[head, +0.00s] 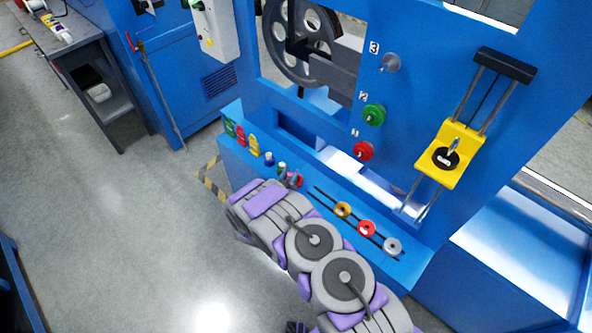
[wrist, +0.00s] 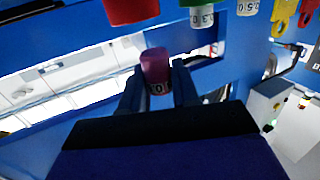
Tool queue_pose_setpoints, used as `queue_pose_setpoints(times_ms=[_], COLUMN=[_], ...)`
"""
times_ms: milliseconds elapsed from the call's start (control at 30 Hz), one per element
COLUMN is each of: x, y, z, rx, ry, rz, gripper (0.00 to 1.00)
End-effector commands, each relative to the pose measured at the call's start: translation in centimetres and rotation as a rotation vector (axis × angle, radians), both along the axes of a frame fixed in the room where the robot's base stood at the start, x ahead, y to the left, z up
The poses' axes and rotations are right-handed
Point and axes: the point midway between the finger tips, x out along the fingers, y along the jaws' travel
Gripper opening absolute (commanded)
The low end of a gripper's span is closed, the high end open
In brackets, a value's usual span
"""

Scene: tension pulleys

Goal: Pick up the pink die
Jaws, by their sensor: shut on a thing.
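The pink die (wrist: 155,64) is a small pink-purple cylinder with a dark band of white markings at its lower end. It sits between the two dark fingertips of my gripper (wrist: 156,82) in the wrist view, and the fingers are shut on it. In the head view my gripper (head: 291,178) is at the left part of the blue machine's ledge, with a bit of the pink die (head: 298,182) showing beside it. My arm covers part of the ledge front. I cannot tell whether the die still touches the ledge.
A green-topped die (head: 282,167) and a blue-topped die (head: 269,158) stand just left of my gripper. Green, red and yellow tags (head: 254,143) are further left. Gold, red and grey pulleys (head: 367,228) lie along a slot at right. Knobs (head: 363,151) project from the panel above.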

Motion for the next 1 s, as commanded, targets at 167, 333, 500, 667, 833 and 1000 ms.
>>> queue_pose_setpoints(times_ms=[167,333,500,667,833,1000], x=[-3.8,-6.7,-8.7,-9.5,-9.8,-9.8], y=[3.2,5.4,6.8,7.3,7.5,7.5], z=[0.6,0.9,1.1,1.1,1.1,1.1], rx=[-0.003,0.000,0.001,0.002,0.001,0.001], ry=[0.001,0.001,0.001,0.002,0.002,0.002], rz=[0.007,0.005,0.003,0.001,-0.001,-0.001], gripper=[0.00,0.00,0.00,0.00,0.00,0.00])
